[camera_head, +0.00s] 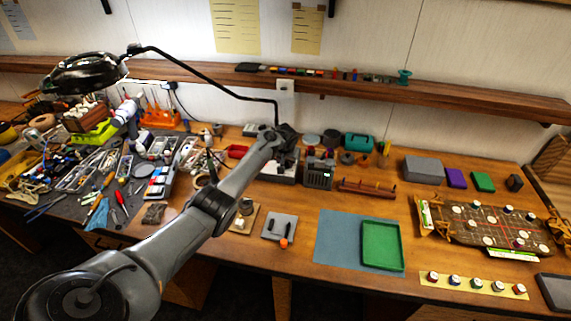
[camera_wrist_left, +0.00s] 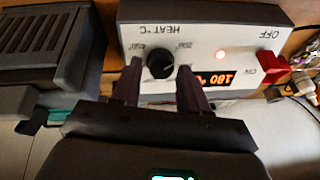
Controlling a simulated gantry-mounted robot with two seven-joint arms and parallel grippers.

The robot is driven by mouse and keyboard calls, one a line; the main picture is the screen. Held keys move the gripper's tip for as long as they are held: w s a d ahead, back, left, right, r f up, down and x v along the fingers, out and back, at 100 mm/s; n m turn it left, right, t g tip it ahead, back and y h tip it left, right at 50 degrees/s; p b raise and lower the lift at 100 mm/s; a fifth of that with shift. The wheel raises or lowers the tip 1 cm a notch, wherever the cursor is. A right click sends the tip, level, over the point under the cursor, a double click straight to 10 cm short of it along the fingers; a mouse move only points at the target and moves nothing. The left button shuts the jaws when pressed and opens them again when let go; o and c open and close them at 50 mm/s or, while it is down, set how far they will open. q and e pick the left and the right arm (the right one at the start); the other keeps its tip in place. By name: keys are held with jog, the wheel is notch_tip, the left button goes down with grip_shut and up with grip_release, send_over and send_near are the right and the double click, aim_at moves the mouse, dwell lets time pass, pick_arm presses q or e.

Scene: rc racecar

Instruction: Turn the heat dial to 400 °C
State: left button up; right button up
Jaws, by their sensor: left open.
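The heat dial (camera_wrist_left: 161,65) is a round black knob on the white front panel of a heating station (camera_wrist_left: 205,30), beside the HEAT °C lettering. The panel looks upside down in the left wrist view. Its orange display (camera_wrist_left: 214,79) seems to read 180 °C. My left gripper (camera_wrist_left: 160,72) is open, with one dark finger on each side of the dial; I cannot tell whether they touch it. In the head view, my left gripper (camera_head: 285,138) is over the station (camera_head: 279,171), hiding much of it. My right gripper is not in view.
A red switch (camera_wrist_left: 271,62) and a lit red lamp (camera_wrist_left: 221,54) are on the panel. A dark grey ribbed box (camera_head: 318,173) stands close to the station's right in the head view. Tools crowd the left bench. A green tray (camera_head: 382,262) lies at the front.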

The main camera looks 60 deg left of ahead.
pick_arm(q)
jog(key=shift+w+a+f, duration=0.1)
jog(key=shift+a+f, duration=0.15)
jog(key=shift+f, duration=0.3)
jog(key=shift+c, duration=0.2)
jog(key=c, duration=0.7)
jog(key=shift+m, duration=0.3)
